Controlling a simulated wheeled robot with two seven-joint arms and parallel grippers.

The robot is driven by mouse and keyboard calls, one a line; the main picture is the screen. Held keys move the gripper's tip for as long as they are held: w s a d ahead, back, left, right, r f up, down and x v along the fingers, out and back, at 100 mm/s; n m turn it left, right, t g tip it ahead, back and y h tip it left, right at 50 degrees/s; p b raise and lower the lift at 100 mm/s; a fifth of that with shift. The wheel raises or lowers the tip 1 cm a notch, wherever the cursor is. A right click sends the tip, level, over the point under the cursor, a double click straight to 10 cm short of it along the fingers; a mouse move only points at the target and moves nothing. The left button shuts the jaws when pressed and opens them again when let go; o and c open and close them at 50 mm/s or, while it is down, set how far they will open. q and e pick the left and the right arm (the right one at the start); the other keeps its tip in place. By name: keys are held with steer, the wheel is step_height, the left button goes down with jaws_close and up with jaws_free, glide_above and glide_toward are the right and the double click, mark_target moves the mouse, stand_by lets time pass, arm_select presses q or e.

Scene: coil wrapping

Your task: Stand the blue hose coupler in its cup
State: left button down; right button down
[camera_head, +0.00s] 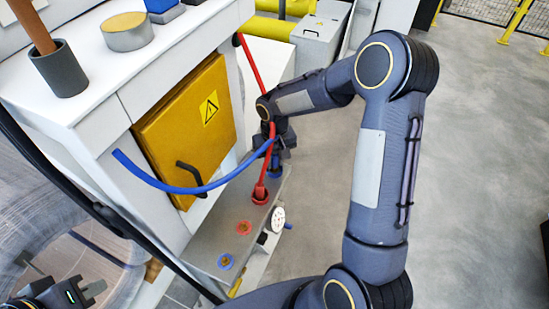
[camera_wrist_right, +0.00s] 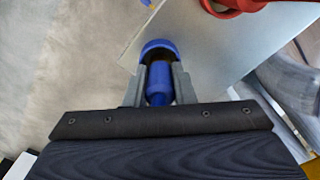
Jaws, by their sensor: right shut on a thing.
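My right gripper (camera_head: 276,150) is at the far end of the grey shelf (camera_head: 205,252). In the right wrist view its fingers (camera_wrist_right: 158,88) are shut on the blue hose coupler (camera_wrist_right: 160,80). A blue cup (camera_wrist_right: 160,45) with a dark inside is right at the coupler's far end. I cannot tell how deep the coupler sits in it. In the head view this blue cup (camera_head: 275,172) is partly hidden by the gripper. The blue hose (camera_head: 185,190) runs in an arc from the cabinet to my right gripper. My left gripper (camera_head: 85,292) is at the bottom left, away from the shelf.
A red hose (camera_head: 268,155) stands in a red cup (camera_head: 260,196) beside my right gripper. A yellow cabinet door (camera_head: 185,130) with a dark handle is behind the blue hose. Open floor lies right.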

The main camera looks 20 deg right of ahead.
steer(key=shift+f+b, duration=0.55)
steer(key=shift+b, duration=0.15)
steer(key=c, duration=1.2)
jaws_free()
steer(key=shift+s+a+f, duration=0.1)
steer(key=shift+s, duration=0.1)
